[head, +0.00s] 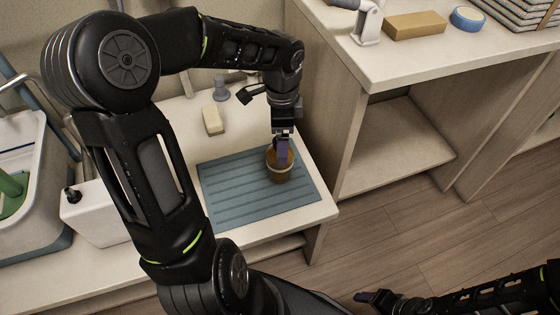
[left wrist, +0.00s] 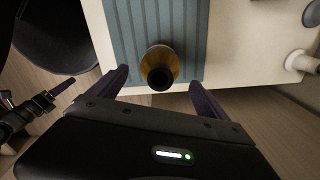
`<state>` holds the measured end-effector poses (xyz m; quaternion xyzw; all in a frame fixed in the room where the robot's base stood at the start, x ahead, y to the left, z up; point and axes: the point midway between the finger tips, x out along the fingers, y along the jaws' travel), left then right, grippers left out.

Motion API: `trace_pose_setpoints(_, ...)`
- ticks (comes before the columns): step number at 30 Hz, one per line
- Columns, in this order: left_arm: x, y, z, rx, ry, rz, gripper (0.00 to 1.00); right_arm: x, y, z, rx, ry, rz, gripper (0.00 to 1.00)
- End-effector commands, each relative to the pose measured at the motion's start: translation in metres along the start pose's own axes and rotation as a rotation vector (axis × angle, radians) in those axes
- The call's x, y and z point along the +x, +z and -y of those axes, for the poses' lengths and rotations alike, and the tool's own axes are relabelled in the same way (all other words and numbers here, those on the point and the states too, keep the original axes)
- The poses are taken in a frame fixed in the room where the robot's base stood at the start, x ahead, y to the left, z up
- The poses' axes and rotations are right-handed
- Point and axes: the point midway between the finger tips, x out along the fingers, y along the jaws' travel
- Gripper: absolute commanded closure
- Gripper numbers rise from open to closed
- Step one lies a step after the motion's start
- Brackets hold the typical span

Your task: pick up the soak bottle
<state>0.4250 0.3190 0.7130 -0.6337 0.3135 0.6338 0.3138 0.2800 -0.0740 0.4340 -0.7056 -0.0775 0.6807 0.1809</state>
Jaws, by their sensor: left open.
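The soak bottle, an amber bottle (head: 281,177), stands upright on the ribbed blue mat (head: 235,205) near the table's front right. In the left wrist view it shows as an amber bottle with a black top (left wrist: 160,62), seen from above. My left gripper (head: 283,150) points down over the bottle, hiding part of it. In the left wrist view its fingers (left wrist: 160,82) are spread on either side of the bottle, with gaps showing. My right gripper (head: 373,297) is low at the bottom right, away from the table; its jaw opening is unclear.
A cream block (head: 213,120) and a small grey item (head: 221,91) lie behind the mat. A white box (head: 96,213) and a tub (head: 22,180) stand at left. A taller shelf unit (head: 410,63) with a tan block (head: 414,25) rises close on the right.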

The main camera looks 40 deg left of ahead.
Motion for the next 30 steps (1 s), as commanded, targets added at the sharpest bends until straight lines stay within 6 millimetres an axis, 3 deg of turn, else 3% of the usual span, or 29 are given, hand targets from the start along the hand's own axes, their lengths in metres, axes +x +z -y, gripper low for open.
trace_pose_setpoints(8,0.025,0.001,-0.001,-0.001,0.003,0.001,0.12,0.006,0.000,-0.002,0.000,0.000,0.000,0.34)
trace_pose_setpoints(19,0.030,0.001,0.000,-0.001,0.001,0.000,0.12,0.007,0.000,-0.003,0.000,0.000,0.000,0.34)
trace_pose_setpoints(30,0.077,0.004,-0.001,0.000,0.002,0.000,0.12,0.020,0.000,-0.008,0.001,0.000,0.000,0.34)
